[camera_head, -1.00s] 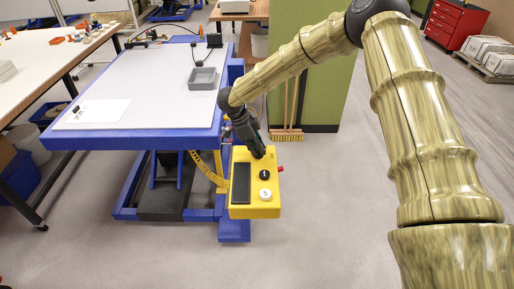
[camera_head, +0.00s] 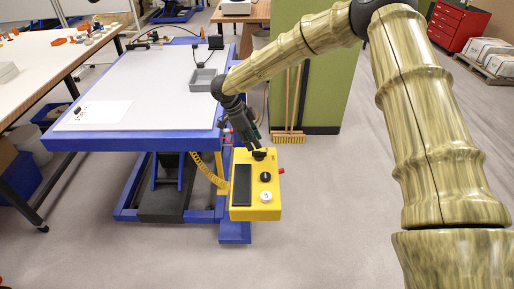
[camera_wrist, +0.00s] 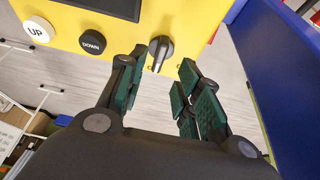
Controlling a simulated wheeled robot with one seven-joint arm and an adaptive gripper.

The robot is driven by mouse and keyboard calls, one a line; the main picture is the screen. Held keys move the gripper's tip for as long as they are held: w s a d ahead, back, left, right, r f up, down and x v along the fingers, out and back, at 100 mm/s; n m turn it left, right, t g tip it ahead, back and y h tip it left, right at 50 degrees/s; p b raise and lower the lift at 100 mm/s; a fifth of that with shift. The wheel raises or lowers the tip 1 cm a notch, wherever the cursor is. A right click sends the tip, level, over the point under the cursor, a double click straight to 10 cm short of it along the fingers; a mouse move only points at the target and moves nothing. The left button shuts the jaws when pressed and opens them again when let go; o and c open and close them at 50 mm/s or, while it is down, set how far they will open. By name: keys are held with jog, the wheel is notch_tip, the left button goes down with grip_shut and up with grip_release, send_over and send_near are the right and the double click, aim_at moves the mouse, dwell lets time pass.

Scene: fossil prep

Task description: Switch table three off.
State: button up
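The yellow control box (camera_head: 255,208) hangs at the right front corner of the blue lift table (camera_head: 140,143). It carries a dark display (camera_head: 242,185), a white UP button (camera_head: 266,197), a black DOWN button (camera_head: 265,177) and a black rotary knob (camera_head: 260,154). In the wrist view the knob (camera_wrist: 161,50) has its grip bar near vertical in the picture, tilted slightly; no position marks are readable. My gripper (camera_wrist: 158,82) is open, its green-padded fingers apart on either side of the line to the knob. It appears just short of the knob, holding nothing.
A grey tray (camera_head: 204,80) and a white sheet (camera_head: 93,115) lie on the table top. A broom (camera_head: 288,138) leans on the green partition (camera_head: 325,80). Floor right of the box is clear.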

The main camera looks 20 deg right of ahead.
jog(key=v, duration=0.6)
jog(key=shift+r, duration=0.25)
jog(key=shift+f, duration=0.1)
